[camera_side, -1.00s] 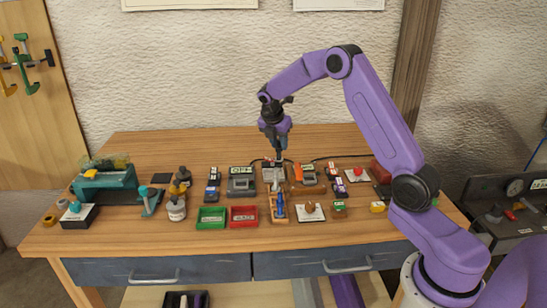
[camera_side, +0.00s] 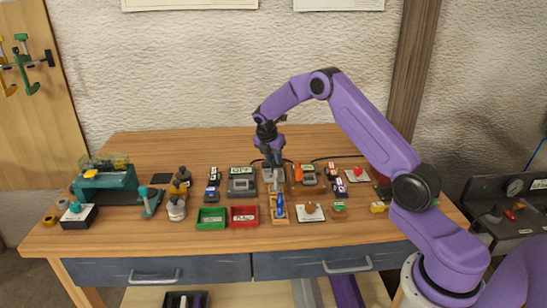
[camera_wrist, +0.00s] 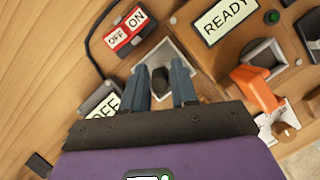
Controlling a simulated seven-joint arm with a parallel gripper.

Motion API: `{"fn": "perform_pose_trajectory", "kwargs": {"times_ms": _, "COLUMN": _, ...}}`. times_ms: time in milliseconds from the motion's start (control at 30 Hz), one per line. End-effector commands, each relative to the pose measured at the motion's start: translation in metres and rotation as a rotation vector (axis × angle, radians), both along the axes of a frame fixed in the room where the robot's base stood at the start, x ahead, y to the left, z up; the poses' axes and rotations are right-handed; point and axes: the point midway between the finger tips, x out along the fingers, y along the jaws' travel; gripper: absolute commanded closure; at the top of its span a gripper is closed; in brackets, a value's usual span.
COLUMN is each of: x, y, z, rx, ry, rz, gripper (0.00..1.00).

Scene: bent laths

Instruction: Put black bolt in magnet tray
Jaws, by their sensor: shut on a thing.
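My gripper (camera_side: 275,165) points down over the middle of the bench. In the wrist view my gripper (camera_wrist: 159,70) has its two blue-grey fingers on either side of a small dark piece (camera_wrist: 160,79), which looks like the black bolt. It is shut on that piece. A light grey square tray (camera_wrist: 166,50), seemingly the magnet tray, lies directly below the fingertips. The fingers and the held piece hide part of it. I cannot tell whether the bolt touches the tray floor.
A grey device with a display (camera_side: 241,183) stands left of the gripper. An orange-handled device (camera_wrist: 255,88) is close on the right. A wooden rack with a blue tool (camera_side: 280,207) is in front. Green (camera_side: 211,219) and red (camera_side: 243,217) bins sit front left. The bench's front strip is clear.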

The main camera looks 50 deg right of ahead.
Motion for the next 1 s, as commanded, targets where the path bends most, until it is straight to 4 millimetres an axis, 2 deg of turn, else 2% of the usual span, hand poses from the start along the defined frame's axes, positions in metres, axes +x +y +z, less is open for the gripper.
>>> {"fn": "perform_pose_trajectory", "kwargs": {"times_ms": 167, "x": 0.0, "y": 0.0, "z": -0.003, "rx": -0.001, "ry": -0.001, "rz": 0.0, "gripper": 1.0}}
{"fn": "perform_pose_trajectory", "kwargs": {"times_ms": 200, "x": 0.0, "y": 0.0, "z": -0.003, "rx": 0.0, "ry": -0.001, "rz": 0.0, "gripper": 0.62}}
{"fn": "perform_pose_trajectory", "kwargs": {"times_ms": 267, "x": 0.0, "y": 0.0, "z": -0.003, "rx": 0.0, "ry": -0.001, "rz": 0.0, "gripper": 0.46}}
{"fn": "perform_pose_trajectory", "kwargs": {"times_ms": 533, "x": 0.0, "y": 0.0, "z": -0.002, "rx": 0.0, "ry": -0.001, "rz": 0.0, "gripper": 0.46}}
{"fn": "perform_pose_trajectory", "kwargs": {"times_ms": 667, "x": 0.0, "y": 0.001, "z": 0.004, "rx": 0.0, "ry": -0.003, "rz": 0.0, "gripper": 0.46}}
{"fn": "perform_pose_trajectory", "kwargs": {"times_ms": 767, "x": 0.0, "y": 0.006, "z": 0.016, "rx": 0.0, "ry": -0.004, "rz": 0.001, "gripper": 0.46}}
{"fn": "perform_pose_trajectory", "kwargs": {"times_ms": 1000, "x": -0.005, "y": 0.024, "z": 0.06, "rx": -0.001, "ry": -0.005, "rz": 0.001, "gripper": 0.46}}
